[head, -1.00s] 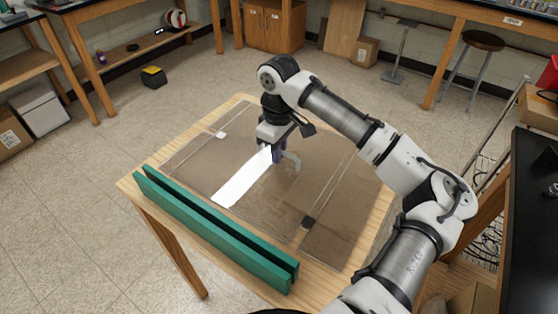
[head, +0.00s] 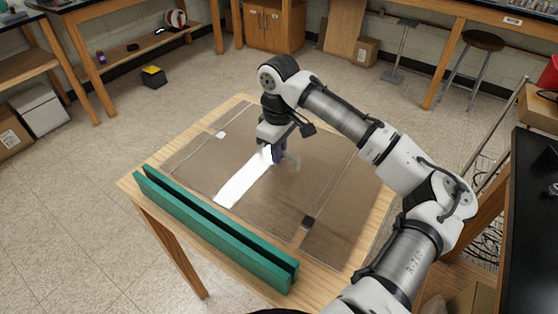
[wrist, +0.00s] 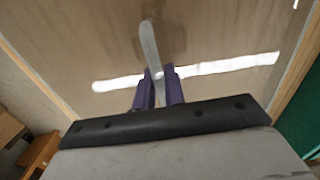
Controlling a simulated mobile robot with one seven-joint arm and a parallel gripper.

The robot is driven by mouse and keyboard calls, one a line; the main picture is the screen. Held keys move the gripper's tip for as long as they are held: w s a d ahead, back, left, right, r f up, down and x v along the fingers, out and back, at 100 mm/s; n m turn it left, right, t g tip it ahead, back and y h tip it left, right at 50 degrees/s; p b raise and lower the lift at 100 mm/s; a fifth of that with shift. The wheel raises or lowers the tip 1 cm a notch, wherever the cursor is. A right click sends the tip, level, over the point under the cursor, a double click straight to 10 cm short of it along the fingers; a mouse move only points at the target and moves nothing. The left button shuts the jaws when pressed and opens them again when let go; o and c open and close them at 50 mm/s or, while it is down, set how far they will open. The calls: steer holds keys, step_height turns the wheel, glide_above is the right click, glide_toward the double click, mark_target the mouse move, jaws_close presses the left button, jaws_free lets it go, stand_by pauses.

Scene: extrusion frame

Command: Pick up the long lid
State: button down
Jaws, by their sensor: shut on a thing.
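My gripper (wrist: 160,74) is low over the brown tabletop panel and its two purple fingers are shut on a narrow grey piece (wrist: 148,42) with a rounded end, which I take to be the long lid. In the wrist view this piece runs between the fingers and sticks out beyond them. In the head view it shows as a pale, bent-looking bit (head: 293,162) just right of the gripper (head: 276,157). The rest of it is hidden by the gripper. I cannot tell whether it touches the panel.
A bright white streak (head: 242,185), probably glare, crosses the panel (head: 255,222) under the gripper. Two long green bars (head: 215,232) lie along the table's near-left edge. A small dark patch (head: 308,222) and a small white patch (head: 221,135) are on the panel. Most of the panel is clear.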

steer(key=shift+r, duration=0.15)
stand_by(0.4)
step_height(320, 180, up, 9)
steer(key=shift+r+b, duration=0.1)
steer(key=shift+b, duration=0.35)
steer(key=shift+r, duration=0.35)
